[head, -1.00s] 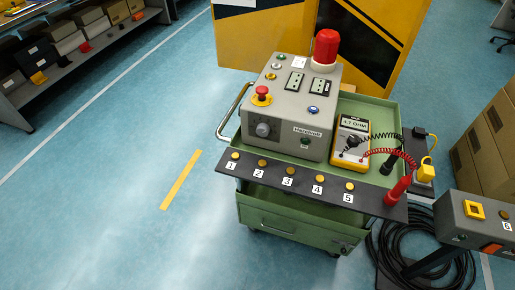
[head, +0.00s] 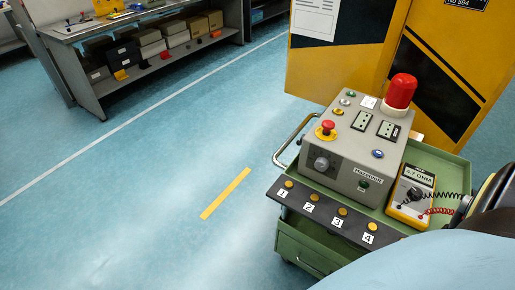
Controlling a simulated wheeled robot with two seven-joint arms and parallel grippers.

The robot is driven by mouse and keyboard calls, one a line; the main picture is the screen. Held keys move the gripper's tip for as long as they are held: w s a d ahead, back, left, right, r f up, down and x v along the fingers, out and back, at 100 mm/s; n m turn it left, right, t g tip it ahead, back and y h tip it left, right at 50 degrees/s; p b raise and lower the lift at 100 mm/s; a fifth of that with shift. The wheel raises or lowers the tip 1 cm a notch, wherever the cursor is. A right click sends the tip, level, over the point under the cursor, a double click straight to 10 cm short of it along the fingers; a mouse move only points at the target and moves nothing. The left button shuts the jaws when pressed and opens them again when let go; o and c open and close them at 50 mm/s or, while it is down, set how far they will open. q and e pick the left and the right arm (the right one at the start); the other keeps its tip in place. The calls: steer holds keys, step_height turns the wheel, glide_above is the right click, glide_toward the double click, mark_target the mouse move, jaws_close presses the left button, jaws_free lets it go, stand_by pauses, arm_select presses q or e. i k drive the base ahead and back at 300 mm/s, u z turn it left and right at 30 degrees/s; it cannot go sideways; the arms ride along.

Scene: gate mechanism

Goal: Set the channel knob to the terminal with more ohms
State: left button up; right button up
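The grey control box (head: 370,145) stands on the green cart. A dark round knob (head: 321,164) is on the left of its front face; its setting is too small to read. The yellow meter (head: 410,196) to the right of the box has a label that appears to read 4.7 OHM. Numbered brass terminals sit on the black strip (head: 326,214); terminal 1 (head: 289,184), terminal 2 (head: 314,197), terminal 3 (head: 342,211) and terminal 4 (head: 372,226) show. The strip's right end and the probes are hidden behind my arm. Neither gripper is in view.
The green cart (head: 300,246) has a handle at its left. A red beacon (head: 400,92) and red emergency button (head: 327,127) stand on the box. A yellow-and-black gate panel (head: 340,70) is behind. Blue floor (head: 130,200) is clear at left; shelves (head: 150,60) stand farther back.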

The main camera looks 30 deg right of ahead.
mark_target(321, 164)
steer(key=u, duration=0.35)
steer(key=i, duration=1.25)
steer(key=z, duration=2.2)
